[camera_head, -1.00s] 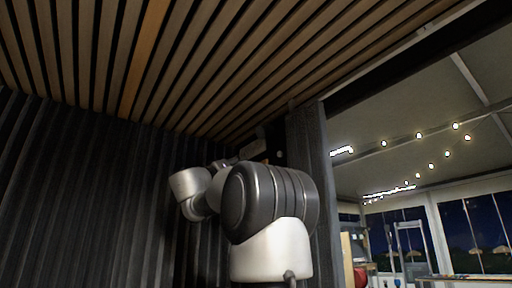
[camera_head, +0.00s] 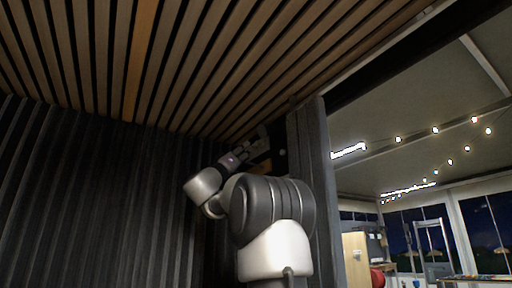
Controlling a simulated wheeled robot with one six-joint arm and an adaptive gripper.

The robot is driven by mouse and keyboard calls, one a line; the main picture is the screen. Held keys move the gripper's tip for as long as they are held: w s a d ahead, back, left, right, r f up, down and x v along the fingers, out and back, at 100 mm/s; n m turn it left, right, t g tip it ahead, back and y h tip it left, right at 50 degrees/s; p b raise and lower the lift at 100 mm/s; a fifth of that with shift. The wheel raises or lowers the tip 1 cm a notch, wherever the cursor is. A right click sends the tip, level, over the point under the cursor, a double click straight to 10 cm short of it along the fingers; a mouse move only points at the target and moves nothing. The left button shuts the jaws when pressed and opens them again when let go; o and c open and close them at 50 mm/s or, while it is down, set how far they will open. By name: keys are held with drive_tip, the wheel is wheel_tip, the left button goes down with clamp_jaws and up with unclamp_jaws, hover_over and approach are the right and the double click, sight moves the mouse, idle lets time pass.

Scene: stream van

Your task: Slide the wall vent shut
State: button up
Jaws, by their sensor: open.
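A dark panel, which looks like the wall vent (camera_head: 278,143), sits high on the dark wall just left of the upright post. A small pale spot like a knob shows on it. My gripper (camera_head: 262,136) is raised close to the panel, beyond my wrist, and points up and to the right. It is small and dark here, with its jaws open and nothing seen between them. I cannot tell whether it touches the vent. My arm hides the lower part of the vent area, and the vent's slide position cannot be made out.
A slatted wooden ceiling (camera_head: 190,70) lies close above my gripper. A dark ribbed wall (camera_head: 90,190) fills the left. A dark post (camera_head: 316,170) stands right of my arm. Beyond it is a lit room with string lights and a wooden cabinet (camera_head: 356,255).

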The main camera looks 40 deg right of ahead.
sight(256, 144)
drive_tip(key=x, duration=0.7)
drive_tip(key=shift+d, duration=0.1)
